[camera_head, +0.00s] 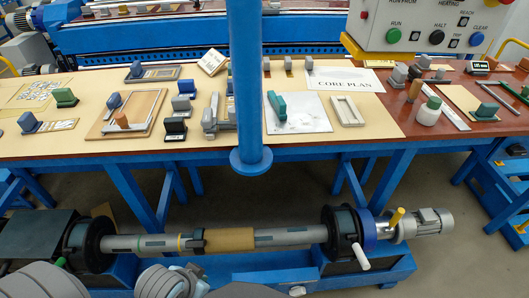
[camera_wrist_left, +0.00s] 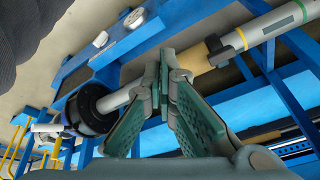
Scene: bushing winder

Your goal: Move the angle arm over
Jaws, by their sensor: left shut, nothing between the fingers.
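I cannot tell for sure which part is the angle arm. A blue vertical post (camera_head: 246,80) with a round foot disc (camera_head: 251,161) hangs in front of the bench. My left gripper (camera_head: 188,272) is at the bottom edge, near the winder shaft (camera_head: 285,237). In the left wrist view its green fingers (camera_wrist_left: 164,55) are together and empty, overlapping the shaft in the picture. They are well apart from the bench pieces. My right gripper is not seen.
The shaft carries a tan sleeve (camera_head: 229,240) between a left chuck (camera_head: 88,245) and a right chuck (camera_head: 343,235) with a white handle (camera_head: 361,257).

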